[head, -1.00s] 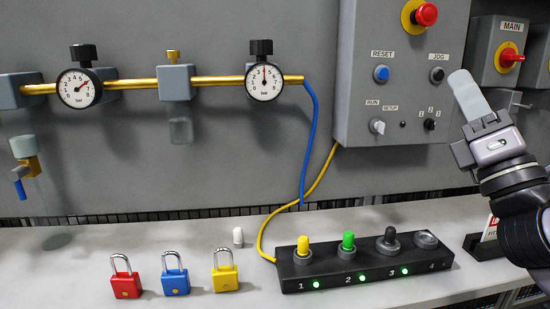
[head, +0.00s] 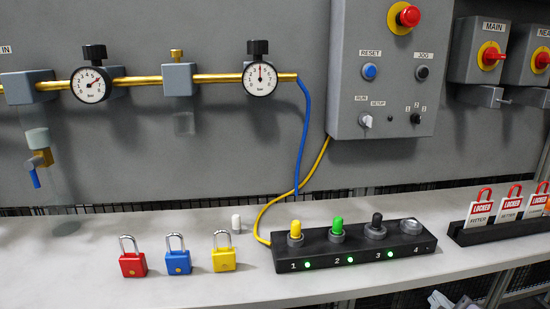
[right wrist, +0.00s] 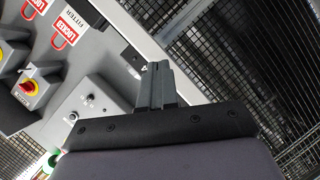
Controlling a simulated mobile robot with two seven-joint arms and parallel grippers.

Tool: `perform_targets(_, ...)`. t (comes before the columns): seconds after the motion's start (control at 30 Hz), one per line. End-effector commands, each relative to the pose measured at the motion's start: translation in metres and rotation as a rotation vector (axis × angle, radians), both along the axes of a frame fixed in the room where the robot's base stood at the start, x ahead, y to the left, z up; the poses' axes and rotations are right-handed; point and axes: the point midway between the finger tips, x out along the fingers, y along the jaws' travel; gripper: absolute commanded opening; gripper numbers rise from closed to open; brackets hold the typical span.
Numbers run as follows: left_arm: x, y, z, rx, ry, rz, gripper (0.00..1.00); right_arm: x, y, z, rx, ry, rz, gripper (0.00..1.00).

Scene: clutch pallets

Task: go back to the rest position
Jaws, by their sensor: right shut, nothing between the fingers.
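My right gripper (right wrist: 157,66) shows in the right wrist view with its two fingers together and nothing between them. In the head view only a small pale part of it (head: 440,299) shows at the bottom edge, below and in front of the bench, clear of everything on it. My left gripper is in neither view.
On the bench (head: 120,255) stand a red padlock (head: 133,264), a blue padlock (head: 178,261), a yellow padlock (head: 223,259), a black four-place block (head: 345,257) and a tag rack (head: 480,236). A control box (head: 385,70) hangs above.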

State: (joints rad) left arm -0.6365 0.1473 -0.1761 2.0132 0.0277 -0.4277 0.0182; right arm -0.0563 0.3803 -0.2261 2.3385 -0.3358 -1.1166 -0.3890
Motion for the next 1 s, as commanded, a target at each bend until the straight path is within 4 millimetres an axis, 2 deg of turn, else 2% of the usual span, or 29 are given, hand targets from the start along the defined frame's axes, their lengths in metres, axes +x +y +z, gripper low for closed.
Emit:
perform_targets(0.03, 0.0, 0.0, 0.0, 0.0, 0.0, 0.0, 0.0, -0.021, 0.004, -0.031, 0.106, 0.1, -0.034, 0.0)
perform_targets(0.1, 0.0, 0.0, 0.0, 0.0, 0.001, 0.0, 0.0, -0.05, 0.009, -0.067, 0.239, 0.23, -0.09, 0.0)
perform_targets(0.2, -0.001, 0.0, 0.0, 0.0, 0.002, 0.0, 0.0, -0.093, 0.017, -0.108, 0.401, 0.399, -0.175, 0.0)
perform_targets(0.3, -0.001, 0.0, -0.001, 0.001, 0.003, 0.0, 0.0, -0.132, 0.026, -0.136, 0.524, 0.54, -0.258, 0.0)
perform_targets(0.4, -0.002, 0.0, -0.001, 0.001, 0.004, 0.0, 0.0, -0.17, 0.035, -0.155, 0.625, 0.665, -0.339, 0.0)
perform_targets(0.57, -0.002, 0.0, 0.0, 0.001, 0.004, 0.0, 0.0, -0.224, 0.049, -0.174, 0.753, 0.836, -0.462, 0.0)
perform_targets(0.6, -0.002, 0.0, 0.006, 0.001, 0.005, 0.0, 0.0, -0.213, 0.049, -0.172, 0.753, 0.8, -0.438, 0.0)
perform_targets(1.0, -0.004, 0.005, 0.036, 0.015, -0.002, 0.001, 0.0, -0.169, 0.064, -0.185, 0.832, 0.569, -0.277, 0.0)
